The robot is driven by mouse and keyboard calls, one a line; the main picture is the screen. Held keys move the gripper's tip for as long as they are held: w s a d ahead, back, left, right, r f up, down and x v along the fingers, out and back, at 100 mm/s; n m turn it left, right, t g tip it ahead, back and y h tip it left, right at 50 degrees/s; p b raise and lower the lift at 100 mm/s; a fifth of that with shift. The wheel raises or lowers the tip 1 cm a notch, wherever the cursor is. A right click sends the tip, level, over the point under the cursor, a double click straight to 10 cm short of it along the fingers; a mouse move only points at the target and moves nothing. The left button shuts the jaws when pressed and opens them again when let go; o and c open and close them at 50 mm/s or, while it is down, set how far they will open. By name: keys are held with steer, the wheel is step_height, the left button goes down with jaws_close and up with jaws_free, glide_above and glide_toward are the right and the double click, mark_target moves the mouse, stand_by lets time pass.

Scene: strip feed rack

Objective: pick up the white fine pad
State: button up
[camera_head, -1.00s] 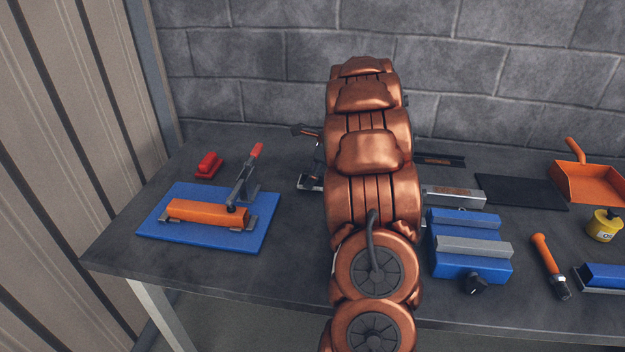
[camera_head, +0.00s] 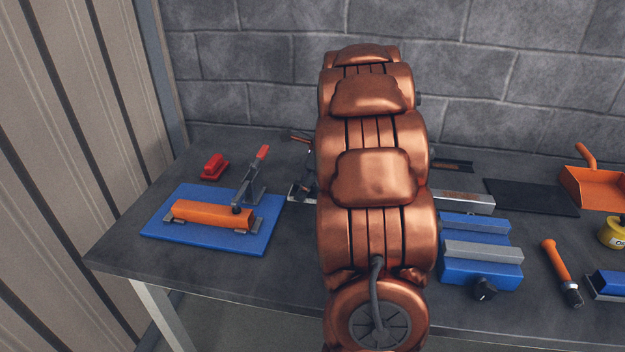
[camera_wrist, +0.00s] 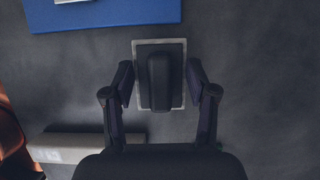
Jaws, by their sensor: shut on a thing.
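In the wrist view, a pad (camera_wrist: 159,75) with a pale rectangular edge and a dark raised grip sits between the two fingers of my gripper (camera_wrist: 160,90). I take it for the white fine pad, though shade hides its true colour. My gripper is shut on it, one finger at each side. Whether the pad touches the dark surface below cannot be told. In the head view, my copper arm hides the gripper and the pad.
A blue plate (camera_head: 190,238) with an orange block (camera_head: 210,214) and a toggle clamp (camera_head: 252,182) lies left. A red pad (camera_head: 214,166) stands behind it. Right of my arm are a blue vise (camera_head: 470,272), a black mat (camera_head: 530,197) and an orange-handled tool (camera_head: 556,262).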

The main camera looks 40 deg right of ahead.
steer(key=shift+s+a+r+b, duration=0.15)
steer(key=shift+s+a, duration=0.3)
steer(key=shift+a, duration=0.8)
steer(key=shift+s+a+r+b, duration=0.1)
steer(key=shift+s+a, duration=0.3)
steer(key=shift+a, duration=0.8)
steer(key=shift+s+a+r+b, duration=0.15)
steer(key=shift+s+a, duration=0.3)
steer(key=shift+a, duration=0.8)
